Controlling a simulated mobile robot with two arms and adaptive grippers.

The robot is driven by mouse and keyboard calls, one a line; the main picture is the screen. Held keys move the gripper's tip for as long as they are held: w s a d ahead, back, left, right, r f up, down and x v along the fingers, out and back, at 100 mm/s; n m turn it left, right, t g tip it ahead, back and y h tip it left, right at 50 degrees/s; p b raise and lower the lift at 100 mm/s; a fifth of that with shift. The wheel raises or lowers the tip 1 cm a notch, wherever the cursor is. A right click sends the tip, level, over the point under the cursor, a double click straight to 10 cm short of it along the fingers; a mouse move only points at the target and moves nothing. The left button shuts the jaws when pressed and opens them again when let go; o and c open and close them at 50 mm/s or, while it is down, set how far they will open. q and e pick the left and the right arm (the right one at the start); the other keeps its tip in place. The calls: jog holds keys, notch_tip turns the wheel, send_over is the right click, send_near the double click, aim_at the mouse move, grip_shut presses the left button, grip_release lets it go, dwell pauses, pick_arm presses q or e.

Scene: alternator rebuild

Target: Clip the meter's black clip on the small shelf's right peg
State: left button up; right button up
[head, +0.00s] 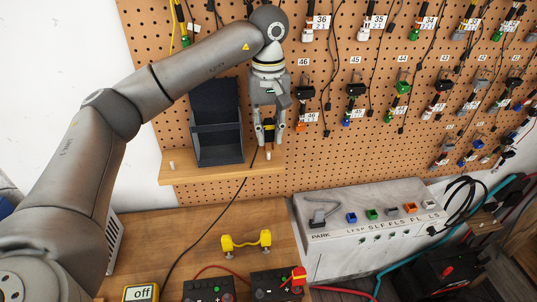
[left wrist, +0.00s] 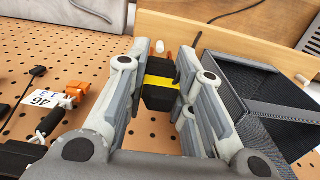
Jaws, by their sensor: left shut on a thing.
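My left gripper (head: 268,137) is shut on the black clip (head: 268,125), which has a yellow band. The left wrist view shows the clip (left wrist: 160,88) squeezed between the fingers (left wrist: 163,95). A dark lead runs from the clip area down past the shelf to the bench. The small shelf (head: 225,172) is a wooden ledge on the pegboard. Its pale right peg (head: 268,155) shows just below the clip, and beyond the clip in the left wrist view (left wrist: 158,52). I cannot tell whether they touch. The left peg (head: 172,166) is bare. The yellow meter (head: 141,292) reads "off". My right gripper is out of view.
A black open bin (head: 218,145) stands on the shelf, close left of the gripper. Numbered leads and connectors (head: 355,90) hang on the pegboard to the right. Below are a yellow handled part (head: 246,241), black boxes (head: 208,290) and a grey switch panel (head: 370,230).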

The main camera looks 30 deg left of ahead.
pick_arm(q)
jog(key=shift+f+b, duration=0.7)
jog(key=shift+f, duration=0.5)
jog(key=o, duration=0.8)
jog(key=shift+o, duration=0.2)
notch_tip(320, 180, up, 9)
jog(key=p, duration=0.6)
jog(key=shift+f, duration=0.2)
